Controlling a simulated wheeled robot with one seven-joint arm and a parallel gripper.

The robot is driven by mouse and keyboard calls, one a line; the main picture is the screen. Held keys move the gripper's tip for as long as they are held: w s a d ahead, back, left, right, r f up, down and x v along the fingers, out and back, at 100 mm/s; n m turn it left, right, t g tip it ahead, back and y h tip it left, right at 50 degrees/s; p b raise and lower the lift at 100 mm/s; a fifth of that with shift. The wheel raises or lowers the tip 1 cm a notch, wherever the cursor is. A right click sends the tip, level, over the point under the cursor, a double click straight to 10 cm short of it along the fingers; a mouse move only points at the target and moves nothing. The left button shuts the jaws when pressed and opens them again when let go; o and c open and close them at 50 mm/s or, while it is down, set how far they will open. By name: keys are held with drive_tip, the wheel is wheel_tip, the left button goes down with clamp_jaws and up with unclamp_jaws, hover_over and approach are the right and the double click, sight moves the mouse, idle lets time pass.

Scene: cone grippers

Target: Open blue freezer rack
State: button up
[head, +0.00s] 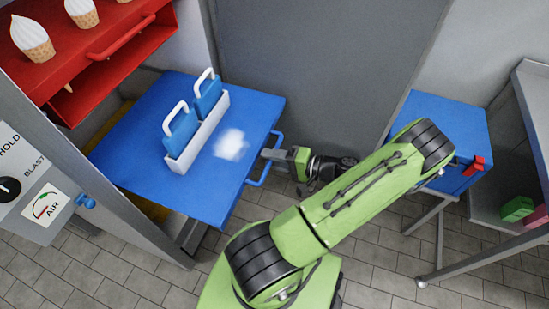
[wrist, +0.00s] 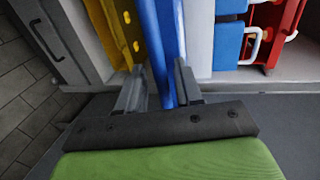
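The blue freezer rack (head: 133,121) is a slab drawn out of the freezer at the left of the head view, with its top bare around a white holder. A blue bar handle (head: 264,176) sits on its right front edge. My gripper (head: 270,155) is at this handle, reaching in from the right. In the wrist view the handle (wrist: 158,72) runs between my two grey fingers (wrist: 160,88), which are part-way together and shut on it. The exact contact on each finger is hard to see.
A white holder (head: 203,132) with blue, white-handled moulds and a white misty patch (head: 231,145) are on the rack. A red rack (head: 78,60) with cones is above. A blue box (head: 440,112) on a stand is at right. Tiled floor (head: 375,270) is open in front.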

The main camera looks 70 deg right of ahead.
drive_tip(key=p+v, duration=0.2)
drive_tip(key=v, duration=1.4)
drive_tip(key=shift+a, duration=0.1)
